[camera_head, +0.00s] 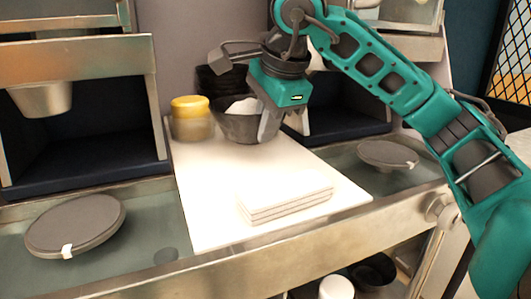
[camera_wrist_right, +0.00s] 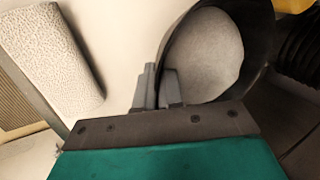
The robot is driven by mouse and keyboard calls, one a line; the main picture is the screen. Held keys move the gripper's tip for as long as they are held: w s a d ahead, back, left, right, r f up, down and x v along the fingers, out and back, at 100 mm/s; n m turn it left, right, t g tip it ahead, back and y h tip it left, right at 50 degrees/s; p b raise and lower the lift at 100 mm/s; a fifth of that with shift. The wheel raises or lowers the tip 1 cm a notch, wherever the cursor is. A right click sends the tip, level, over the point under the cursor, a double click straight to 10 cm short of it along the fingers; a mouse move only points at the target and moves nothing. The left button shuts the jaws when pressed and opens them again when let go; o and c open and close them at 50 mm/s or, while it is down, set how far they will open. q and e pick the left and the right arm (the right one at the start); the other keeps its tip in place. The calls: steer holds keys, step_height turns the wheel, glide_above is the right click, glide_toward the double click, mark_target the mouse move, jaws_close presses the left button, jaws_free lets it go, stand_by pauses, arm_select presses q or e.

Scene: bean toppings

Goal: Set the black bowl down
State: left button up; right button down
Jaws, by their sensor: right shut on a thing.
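The black bowl (camera_head: 238,127) is at the back of the white board, beside the yellow-lidded jar, with pale contents inside. My right gripper (camera_head: 268,125) is shut on the bowl's right rim. In the right wrist view, the two fingers (camera_wrist_right: 160,88) pinch the wall of the bowl (camera_wrist_right: 258,22), and its light grey contents fill much of the opening. The bowl looks roughly upright. I cannot tell whether its base touches the board. My left gripper is out of view.
The jar (camera_head: 191,118) stands close to the bowl's left. Stacked dark bowls (camera_head: 215,80) are behind it. A stack of pale slabs (camera_head: 284,193) lies on the front of the white board (camera_head: 205,200). Round dark lids (camera_head: 76,225) sit on the side counters. The board's left middle is clear.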

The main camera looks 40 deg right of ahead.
step_height(320, 180, down, 4)
steer(key=shift+r+b, duration=0.1)
steer(key=shift+b, duration=0.4)
steer(key=shift+f, duration=0.2)
steer(key=shift+r, duration=0.1)
steer(key=shift+f, duration=0.25)
steer(key=c, duration=1.3)
jaws_free()
steer(key=shift+r, duration=0.1)
steer(key=shift+o, duration=0.2)
